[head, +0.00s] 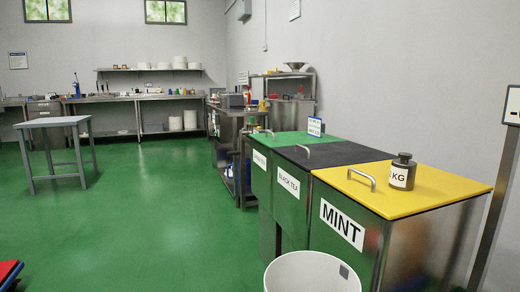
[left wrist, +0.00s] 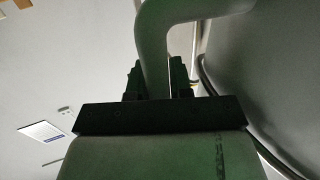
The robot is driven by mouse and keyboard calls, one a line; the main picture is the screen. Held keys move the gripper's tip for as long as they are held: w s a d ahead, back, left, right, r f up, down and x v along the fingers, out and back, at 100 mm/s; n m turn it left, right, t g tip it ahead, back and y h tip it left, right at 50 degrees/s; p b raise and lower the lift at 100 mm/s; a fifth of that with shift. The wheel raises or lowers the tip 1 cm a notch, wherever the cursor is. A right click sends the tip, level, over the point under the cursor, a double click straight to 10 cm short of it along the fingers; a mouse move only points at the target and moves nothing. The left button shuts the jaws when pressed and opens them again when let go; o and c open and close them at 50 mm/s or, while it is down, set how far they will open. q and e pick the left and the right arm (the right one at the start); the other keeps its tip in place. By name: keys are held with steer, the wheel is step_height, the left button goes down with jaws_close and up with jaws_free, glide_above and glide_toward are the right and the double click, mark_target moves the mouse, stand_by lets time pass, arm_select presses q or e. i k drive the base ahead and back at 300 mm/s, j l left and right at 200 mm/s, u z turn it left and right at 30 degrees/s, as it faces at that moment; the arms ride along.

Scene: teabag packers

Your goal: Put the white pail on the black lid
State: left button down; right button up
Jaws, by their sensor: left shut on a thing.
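The white pail (head: 308,274) shows at the bottom edge of the head view, its lower part cut off. It is in front of the MINT bin. The black lid (head: 325,153) lies flat on the middle bin, labelled BLACK TEA, with a metal handle and nothing on its open surface. In the left wrist view my left gripper (left wrist: 155,80) is shut around a thick curved handle (left wrist: 153,35). A large dark rounded wall beside it looks like the pail's side (left wrist: 270,75). My right gripper is in neither view.
A green lid (head: 278,142) with a small sign (head: 314,126) is beyond. A grey table (head: 52,122) stands far left. The green floor is clear left of the bins.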

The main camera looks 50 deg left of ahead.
mark_target(349, 153)
steer(key=j+u, duration=0.1)
steer(key=u, duration=0.7)
steer(key=i+j+u, duration=0.1)
steer(key=u, duration=0.75)
steer(key=i+u, duration=0.1)
steer(key=u, duration=0.3)
steer(key=i+j+u, duration=0.15)
steer(key=u, duration=0.2)
steer(key=i+u, duration=0.3)
steer(key=i+z, duration=0.2)
steer(key=z, duration=0.25)
steer(key=i+j+z, duration=0.15)
steer(key=z, duration=0.75)
steer(key=i+j+z, duration=0.1)
steer(key=z, duration=0.35)
steer(key=j+z, duration=0.1)
steer(key=z, duration=0.4)
steer(key=j+z, duration=0.1)
steer(key=z, duration=0.35)
steer(key=i+j+z, duration=0.1)
steer(key=z, duration=0.4)
